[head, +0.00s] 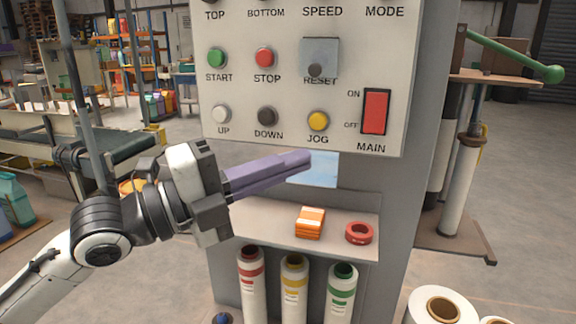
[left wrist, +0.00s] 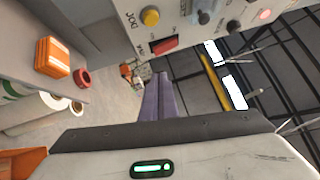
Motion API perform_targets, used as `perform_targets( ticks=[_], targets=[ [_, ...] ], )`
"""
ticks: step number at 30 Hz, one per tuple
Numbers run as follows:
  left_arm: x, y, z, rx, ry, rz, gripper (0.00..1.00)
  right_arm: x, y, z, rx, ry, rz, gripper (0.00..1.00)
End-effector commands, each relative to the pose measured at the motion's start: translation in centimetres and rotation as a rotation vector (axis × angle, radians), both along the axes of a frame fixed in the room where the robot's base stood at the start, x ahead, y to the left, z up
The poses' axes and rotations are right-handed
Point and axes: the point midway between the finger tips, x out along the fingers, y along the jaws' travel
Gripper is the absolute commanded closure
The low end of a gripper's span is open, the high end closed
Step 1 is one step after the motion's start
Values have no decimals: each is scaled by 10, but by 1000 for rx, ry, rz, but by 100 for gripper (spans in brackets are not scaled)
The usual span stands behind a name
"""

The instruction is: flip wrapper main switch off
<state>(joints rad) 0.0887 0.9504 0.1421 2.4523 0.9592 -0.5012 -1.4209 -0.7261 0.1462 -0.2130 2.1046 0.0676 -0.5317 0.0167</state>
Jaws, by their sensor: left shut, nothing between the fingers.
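The main switch (head: 375,111) is a red rocker in a dark frame at the lower right of the wrapper's control panel (head: 290,95), with ON marked above, OFF below and MAIN under it. It also shows in the left wrist view (left wrist: 164,45). My left gripper (head: 308,158) has purple fingers, shut and empty. In the head view its tips appear just below the panel's lower edge, below and left of the switch. The fingers also show in the left wrist view (left wrist: 158,80). I cannot tell which way the rocker is tilted. My right gripper is not in view.
The yellow JOG button (head: 318,121) is left of the switch. A shelf below holds an orange block (head: 310,222) and a red ring (head: 359,232). Several capped tubes (head: 295,285) stand beneath. A green-handled lever (head: 520,57) is at right.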

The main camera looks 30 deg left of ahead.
Motion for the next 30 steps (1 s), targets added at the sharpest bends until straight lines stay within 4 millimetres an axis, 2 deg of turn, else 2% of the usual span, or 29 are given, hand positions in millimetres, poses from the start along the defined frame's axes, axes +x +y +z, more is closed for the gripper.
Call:
perform_targets(
  ticks=[7, 8, 10, 11, 14, 15, 18, 21, 24, 30],
  targets=[
    [1, 0, -3, -6, 12, 2, 100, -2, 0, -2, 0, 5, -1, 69],
    [2, 1, -8, -14, 29, 6, 100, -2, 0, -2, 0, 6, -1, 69],
    [6, 2, -32, -52, 114, 25, 100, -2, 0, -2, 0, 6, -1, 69],
    [8, 3, -49, -80, 173, 40, 100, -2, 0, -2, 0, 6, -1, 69],
    [10, 8, -127, -212, 447, 129, 100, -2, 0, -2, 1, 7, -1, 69],
    [7, 10, -161, -275, 567, 180, 100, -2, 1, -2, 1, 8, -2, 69],
    [-12, 16, -236, -425, 829, 326, 100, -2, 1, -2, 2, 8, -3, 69],
    [-38, 19, -293, -554, 1028, 472, 100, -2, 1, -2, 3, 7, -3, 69],
    [-67, 21, -337, -671, 1181, 615, 100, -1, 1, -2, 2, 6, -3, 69],
    [-128, 19, -406, -889, 1407, 896, 100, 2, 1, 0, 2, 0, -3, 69]
  ],
)
